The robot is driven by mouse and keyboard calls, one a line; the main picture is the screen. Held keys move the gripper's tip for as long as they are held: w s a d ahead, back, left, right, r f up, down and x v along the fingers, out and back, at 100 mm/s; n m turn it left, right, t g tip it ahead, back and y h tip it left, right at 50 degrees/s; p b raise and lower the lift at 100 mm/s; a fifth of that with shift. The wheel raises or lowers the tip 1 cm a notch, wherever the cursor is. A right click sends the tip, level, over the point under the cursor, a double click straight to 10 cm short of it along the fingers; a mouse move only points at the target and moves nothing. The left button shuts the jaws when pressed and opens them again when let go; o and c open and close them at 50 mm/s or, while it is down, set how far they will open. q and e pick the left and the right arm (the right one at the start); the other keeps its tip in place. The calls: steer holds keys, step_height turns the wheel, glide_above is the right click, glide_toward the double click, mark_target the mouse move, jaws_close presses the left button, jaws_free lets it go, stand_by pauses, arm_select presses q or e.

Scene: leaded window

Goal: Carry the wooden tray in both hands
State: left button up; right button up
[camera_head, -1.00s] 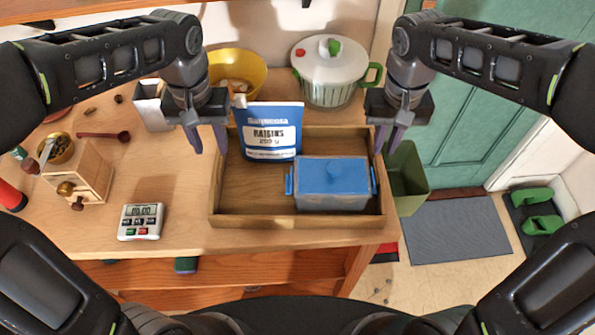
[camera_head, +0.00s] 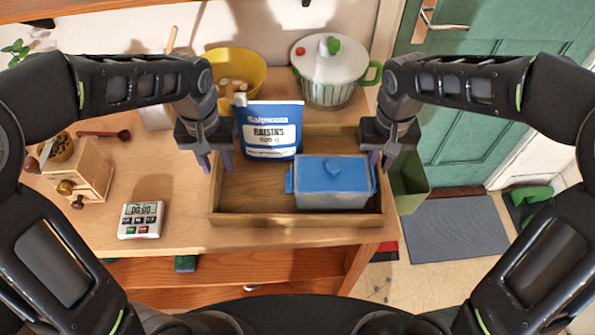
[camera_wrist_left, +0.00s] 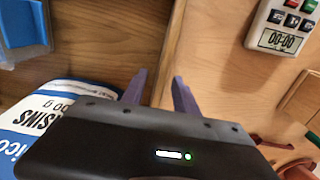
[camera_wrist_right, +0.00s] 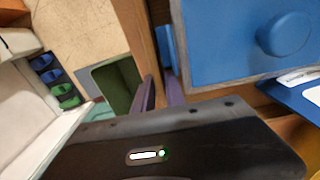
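The wooden tray (camera_head: 290,219) lies on the table with a blue-lidded box (camera_head: 332,178) at its right and a blue and white raisins bag (camera_head: 270,130) standing at its back. My left gripper (camera_head: 217,162) is open at the tray's left wall, its fingers on either side of the wall; the left wrist view (camera_wrist_left: 160,88) shows gaps beside the wood. My right gripper (camera_head: 381,160) is at the right wall, close beside the box's handle. Its fingers look narrowly open around the wall in the right wrist view (camera_wrist_right: 158,80); contact is unclear.
A yellow bowl (camera_head: 238,70) and a lidded white pot (camera_head: 332,72) stand behind the tray. A timer (camera_head: 141,220) and a wooden grinder (camera_head: 85,175) are to the left. A green bin (camera_head: 410,182) is beyond the table's right edge.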

arm_select(q)
jaws_close()
steer(key=shift+r, duration=0.1)
stand_by(1.2)
